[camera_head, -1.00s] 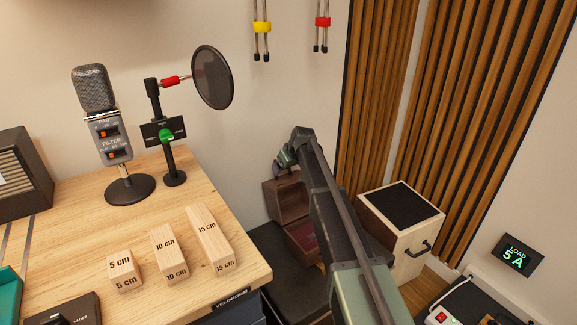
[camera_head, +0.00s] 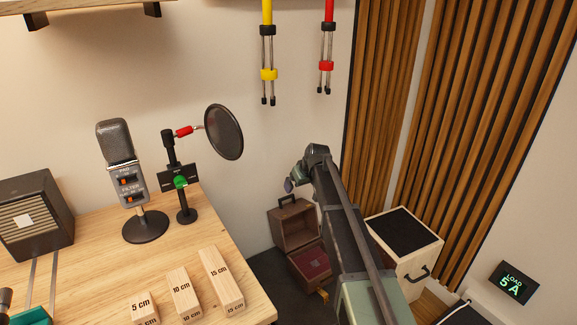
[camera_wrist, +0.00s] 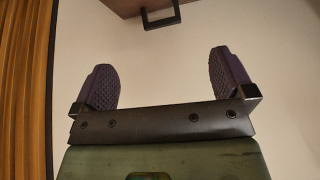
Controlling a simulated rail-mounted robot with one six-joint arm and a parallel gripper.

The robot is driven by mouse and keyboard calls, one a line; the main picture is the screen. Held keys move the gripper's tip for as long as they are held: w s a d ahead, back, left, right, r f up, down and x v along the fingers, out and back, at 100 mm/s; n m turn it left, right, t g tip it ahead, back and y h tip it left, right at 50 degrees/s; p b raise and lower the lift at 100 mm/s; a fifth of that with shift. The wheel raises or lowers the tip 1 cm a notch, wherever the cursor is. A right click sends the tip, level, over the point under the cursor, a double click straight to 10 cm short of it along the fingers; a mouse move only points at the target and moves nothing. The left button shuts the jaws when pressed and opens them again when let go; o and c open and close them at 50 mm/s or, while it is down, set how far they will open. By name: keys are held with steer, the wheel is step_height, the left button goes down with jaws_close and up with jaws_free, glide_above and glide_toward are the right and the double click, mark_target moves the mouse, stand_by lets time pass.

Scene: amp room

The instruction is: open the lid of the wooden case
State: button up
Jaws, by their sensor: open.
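The wooden case is a dark brown box with a red-lined inside (camera_head: 315,262). It sits low beside the wall, behind the table's right end. Its lid (camera_head: 292,226) stands upright and open at the back, with a handle on its upper edge. My arm hides the right side of the case. My gripper (camera_head: 291,186) is just above the lid in the head view, apart from it. In the wrist view its purple fingers (camera_wrist: 165,85) are spread wide with nothing between them. A brown edge with a black handle (camera_wrist: 160,18) shows beyond the fingertips, likely the lid.
A pale wooden cabinet with a black top (camera_head: 405,232) stands right of my arm. The wooden table (camera_head: 90,262) holds a microphone (camera_head: 122,165), a pop filter (camera_head: 224,132) and marked wooden blocks (camera_head: 220,280). Yellow (camera_head: 268,72) and red (camera_head: 327,65) hanging tools are above. Slatted panels line the right wall.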

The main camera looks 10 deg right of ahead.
steer(key=s+a+f+m+g+h, duration=0.1)
steer(key=s+m+g, duration=0.15)
steer(key=s, duration=1.65)
steer(key=s+a+f+m+g+h, duration=0.1)
steer(key=s+a+m+g, duration=0.15)
steer(key=s, duration=1.55)
step_height(320, 180, up, 13)
steer(key=s+n+p, duration=0.1)
steer(key=p, duration=1.2)
steer(key=n+t+y+b, duration=0.2)
steer(key=n+t+b, duration=0.25)
steer(key=b, duration=0.95)
glide_toward(287, 198)
steer(key=shift+g+h, duration=0.25)
steer(key=shift+h, duration=0.05)
steer(key=b+x, duration=0.5)
steer(key=b, duration=0.2)
steer(key=b+x, duration=0.3)
steer(key=shift+w+a+f, duration=0.1)
steer(key=shift+w+a, duration=0.3)
steer(key=shift+w, duration=0.1)
